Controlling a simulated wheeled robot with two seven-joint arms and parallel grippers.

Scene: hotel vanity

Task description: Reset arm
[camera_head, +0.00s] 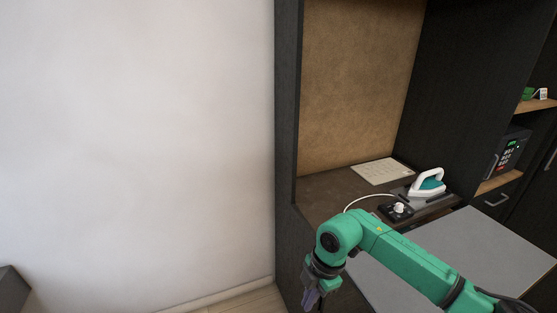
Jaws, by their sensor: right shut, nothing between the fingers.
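My right arm, green with dark joints, reaches in from the lower right. Its elbow-like bend is in front of the dark wood cabinet (288,120). My right gripper (314,301) hangs pointing down at the bottom edge of the view, in front of the cabinet's lower left side. It is shut and holds nothing, and its tips are near the picture's edge. My left gripper and left arm are not in view.
A white and teal iron (429,184) stands on the cabinet's shelf, beside a dark panel with a white knob (400,208) and a pale sheet (382,171). A grey board (490,245) lies partly behind my arm. A safe (508,152) is at right. White wall fills the left.

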